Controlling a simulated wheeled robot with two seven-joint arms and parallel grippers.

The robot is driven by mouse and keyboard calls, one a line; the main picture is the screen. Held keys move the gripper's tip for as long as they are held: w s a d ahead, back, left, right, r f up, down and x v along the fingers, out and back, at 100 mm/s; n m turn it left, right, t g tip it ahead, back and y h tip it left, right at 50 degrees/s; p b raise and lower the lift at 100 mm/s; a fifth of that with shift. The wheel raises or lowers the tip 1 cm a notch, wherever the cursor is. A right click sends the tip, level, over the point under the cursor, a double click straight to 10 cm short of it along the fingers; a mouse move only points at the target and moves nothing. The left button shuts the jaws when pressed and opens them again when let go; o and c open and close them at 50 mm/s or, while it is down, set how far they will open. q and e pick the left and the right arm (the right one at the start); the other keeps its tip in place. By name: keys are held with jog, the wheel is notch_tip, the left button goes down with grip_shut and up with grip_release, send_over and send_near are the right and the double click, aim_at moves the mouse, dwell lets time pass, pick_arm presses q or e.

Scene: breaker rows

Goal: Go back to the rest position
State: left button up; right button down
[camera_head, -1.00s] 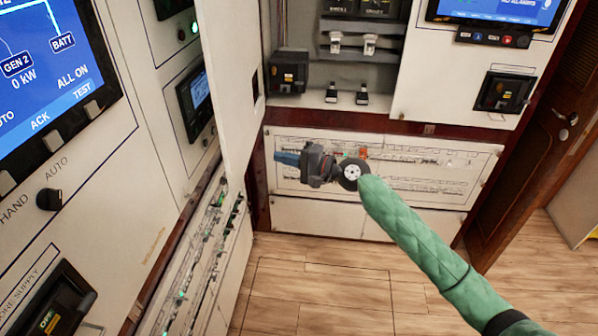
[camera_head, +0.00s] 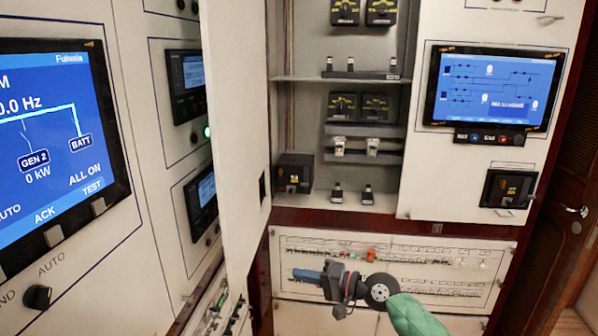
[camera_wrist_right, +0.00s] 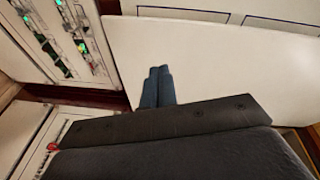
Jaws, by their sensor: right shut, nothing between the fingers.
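My right gripper (camera_head: 298,274) has blue fingers and points left in the head view, in front of the lower breaker-row panel (camera_head: 400,250). Its fingers are together with nothing between them. My green-sleeved right arm comes in from the bottom right. In the right wrist view the same blue fingers (camera_wrist_right: 158,85) lie side by side against a plain white panel (camera_wrist_right: 215,60). My left gripper is in neither view.
An open white cabinet door (camera_head: 232,130) stands left of the gripper. Behind is an open cabinet (camera_head: 350,72) with meters and switches. A blue screen (camera_head: 490,88) is on the right, a larger one (camera_head: 50,140) at the left. Breaker rows (camera_wrist_right: 65,35) show in the wrist view.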

jog(key=w+d+f+n+t+h, duration=0.4)
jog(key=w+d+f+n+h, duration=0.3)
jog(key=w+d+f, duration=0.6)
jog(key=s+d+f+g+h, duration=0.1)
jog(key=s+d+f+h, duration=0.15)
jog(key=f, duration=0.55)
jog(key=s+d+f+m+h, duration=0.1)
jog(key=s+d+f+h, duration=0.15)
jog(key=f, duration=0.55)
jog(key=s+d+f+g+h, duration=0.1)
jog(key=d+f+h, duration=0.15)
jog(key=f, duration=0.65)
jog(key=s+d+f+m+g+h, duration=0.2)
jog(key=s+f+g, duration=0.1)
jog(key=s+f, duration=1.85)
jog(key=s+a+f+g, duration=0.1)
jog(key=s+f, duration=0.3)
jog(key=s, duration=0.5)
jog(key=s+a+f+g, duration=0.1)
jog(key=s+f, duration=0.3)
jog(key=s, duration=0.6)
jog(key=s+a+f+g+y, duration=0.1)
jog(key=s+a+f, duration=0.2)
jog(key=s, duration=0.6)
jog(key=shift+s+f+m+g, duration=0.3)
jog(key=shift+s+f+g, duration=0.1)
jog(key=shift+f, duration=0.1)
